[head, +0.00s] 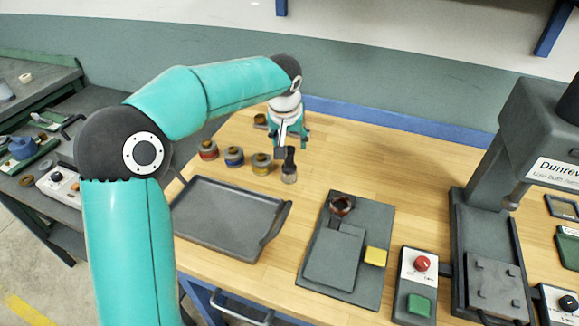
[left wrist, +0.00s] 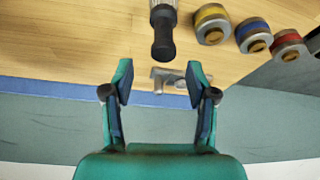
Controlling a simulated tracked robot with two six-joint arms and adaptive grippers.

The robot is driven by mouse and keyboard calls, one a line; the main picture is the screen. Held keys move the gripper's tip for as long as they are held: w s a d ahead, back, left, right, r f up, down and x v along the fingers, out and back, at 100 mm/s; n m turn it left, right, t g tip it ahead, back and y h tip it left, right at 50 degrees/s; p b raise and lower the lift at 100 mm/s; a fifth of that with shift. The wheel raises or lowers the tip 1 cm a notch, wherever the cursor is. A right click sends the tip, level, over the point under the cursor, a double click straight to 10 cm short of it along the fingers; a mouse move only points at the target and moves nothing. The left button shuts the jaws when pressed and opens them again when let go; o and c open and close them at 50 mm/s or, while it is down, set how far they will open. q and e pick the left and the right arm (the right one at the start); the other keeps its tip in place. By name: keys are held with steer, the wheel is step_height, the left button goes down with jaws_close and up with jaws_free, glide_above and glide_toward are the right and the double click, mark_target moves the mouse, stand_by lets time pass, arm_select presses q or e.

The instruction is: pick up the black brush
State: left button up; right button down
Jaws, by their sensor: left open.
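The black brush (head: 289,162) stands upright on the wooden table, its dark handle up and a paler grey base below. In the left wrist view the brush (left wrist: 163,38) is at the top centre, ahead of the gap between my fingers and apart from them. My left gripper (head: 291,137) is just behind the brush in the head view. In the left wrist view its fingers (left wrist: 160,78) are spread, with nothing held between them. My right gripper is not in view.
Several tins with coloured bands (head: 234,157) stand left of the brush. A small grey metal piece (left wrist: 168,79) shows between my fingertips in the left wrist view. A dark tray (head: 228,220), a grey plate fixture (head: 337,255) and a drill-like press (head: 485,260) are nearer or to the right.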

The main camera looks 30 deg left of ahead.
mark_target(289, 156)
arm_select(q)
steer(key=shift+s+p+x, duration=0.2)
steer(key=shift+p+x, duration=0.15)
steer(key=shift+x, duration=1.55)
steer(key=shift+s+p+x, duration=0.25)
steer(key=shift+p+x, duration=0.05)
steer(key=shift+x, duration=1.55)
steer(key=shift+f, duration=0.1)
jaws_close()
